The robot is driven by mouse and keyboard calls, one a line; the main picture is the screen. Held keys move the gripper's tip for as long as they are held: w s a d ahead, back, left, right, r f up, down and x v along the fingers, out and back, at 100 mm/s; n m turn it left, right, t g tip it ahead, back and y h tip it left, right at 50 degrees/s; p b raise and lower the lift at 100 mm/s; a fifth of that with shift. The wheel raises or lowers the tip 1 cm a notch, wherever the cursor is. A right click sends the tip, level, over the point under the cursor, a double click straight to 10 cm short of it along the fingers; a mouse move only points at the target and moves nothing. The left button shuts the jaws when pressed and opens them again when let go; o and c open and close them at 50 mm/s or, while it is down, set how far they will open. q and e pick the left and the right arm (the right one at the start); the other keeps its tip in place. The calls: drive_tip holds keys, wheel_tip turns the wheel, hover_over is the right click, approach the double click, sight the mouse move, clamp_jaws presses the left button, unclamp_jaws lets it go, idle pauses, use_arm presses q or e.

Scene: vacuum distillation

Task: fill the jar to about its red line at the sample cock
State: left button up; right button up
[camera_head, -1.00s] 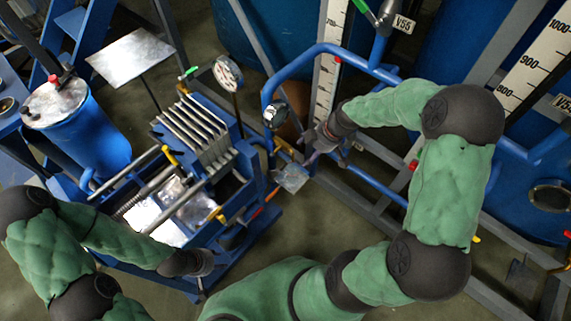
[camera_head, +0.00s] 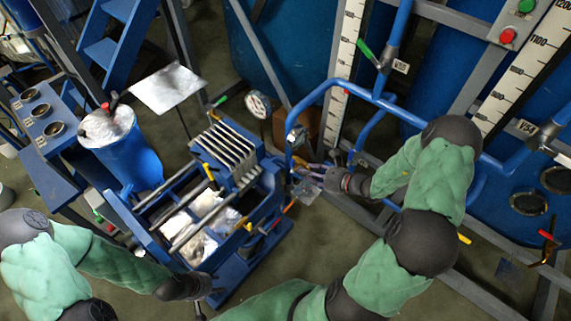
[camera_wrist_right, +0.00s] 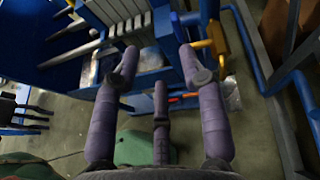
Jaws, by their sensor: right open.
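My right gripper (camera_head: 312,172) is beside the blue pipe frame, next to a small grey metal plate (camera_head: 306,192). In the right wrist view its purple fingers (camera_wrist_right: 160,55) are spread with nothing between them. A yellow fitting (camera_wrist_right: 208,42) is just beyond the right fingertip; I cannot tell whether it belongs to the sample cock. The plate (camera_wrist_right: 232,95) shows right of the fingers. My left gripper (camera_head: 208,290) is low, in front of the blue plate press; its fingers are too small and dark to read. I cannot make out the jar or its red line.
The blue plate press (camera_head: 228,155) stands left of my right gripper, with a pressure gauge (camera_head: 258,104) behind it. A blue drum (camera_head: 130,155) stands further left. The blue pipe frame (camera_head: 350,88) and large blue tanks (camera_head: 270,50) close off the back.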

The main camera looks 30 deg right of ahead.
sight(294, 164)
use_arm(q)
drive_tip(key=shift+s+a+f+b, duration=0.15)
drive_tip(key=shift+a+f+b, duration=0.2)
drive_tip(key=shift+f+b, duration=0.5)
use_arm(e)
drive_tip(key=w+f+m, duration=0.1)
drive_tip(key=w, duration=0.2)
drive_tip(key=w+a+f+m, duration=0.1)
drive_tip(key=w, duration=0.2)
drive_tip(key=w+a+f+m+t+h, duration=0.1)
drive_tip(key=w+f, duration=0.1)
drive_tip(key=w, duration=0.1)
drive_tip(key=shift+a, duration=0.25)
use_arm(q)
drive_tip(key=shift+r, duration=0.15)
use_arm(e)
clamp_jaws()
